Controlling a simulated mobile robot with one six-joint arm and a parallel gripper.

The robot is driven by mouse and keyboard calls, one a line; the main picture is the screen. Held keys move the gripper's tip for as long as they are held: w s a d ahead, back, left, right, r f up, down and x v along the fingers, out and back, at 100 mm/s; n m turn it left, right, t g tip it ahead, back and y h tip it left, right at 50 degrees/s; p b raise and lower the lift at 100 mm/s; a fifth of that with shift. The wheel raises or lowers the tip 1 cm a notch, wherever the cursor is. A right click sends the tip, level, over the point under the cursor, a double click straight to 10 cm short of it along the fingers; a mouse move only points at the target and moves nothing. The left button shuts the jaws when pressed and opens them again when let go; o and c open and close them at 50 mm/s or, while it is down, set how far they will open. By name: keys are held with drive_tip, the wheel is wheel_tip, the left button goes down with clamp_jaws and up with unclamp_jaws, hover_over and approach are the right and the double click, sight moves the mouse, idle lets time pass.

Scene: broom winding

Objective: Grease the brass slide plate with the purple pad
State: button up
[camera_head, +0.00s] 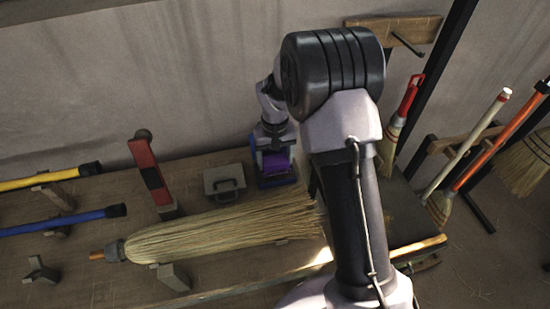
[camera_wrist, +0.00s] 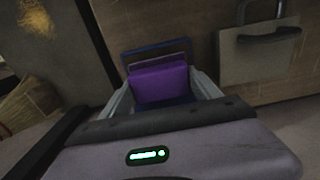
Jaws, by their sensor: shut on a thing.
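The purple pad (camera_wrist: 160,82) sits between the fingers of my gripper (camera_wrist: 158,90), which is shut on it. In the head view the purple pad (camera_head: 276,163) is low over a dark blue tray (camera_head: 278,182) on the bench. The blue tray also shows behind the pad in the wrist view (camera_wrist: 152,48). I cannot tell whether the pad touches the tray. A brass-coloured patch (camera_wrist: 34,14) shows on a dark surface at the upper left of the wrist view; I cannot tell surely whether it is the brass slide plate. My arm hides part of the bench's right side.
A grey plate with a handle (camera_head: 225,181) lies left of the tray. A large straw broom head (camera_head: 215,232) lies in front. Blue (camera_head: 60,222) and yellow (camera_head: 45,178) handles rest on supports. Brushes hang at the right.

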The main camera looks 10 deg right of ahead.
sight(275, 159)
drive_tip(key=shift+f+b, duration=0.35)
drive_tip(key=shift+f, duration=0.2)
idle(1.6)
wheel_tip(275, 159, up, 7)
drive_tip(key=p, duration=0.5)
drive_tip(key=shift+p, duration=0.3)
idle(0.3)
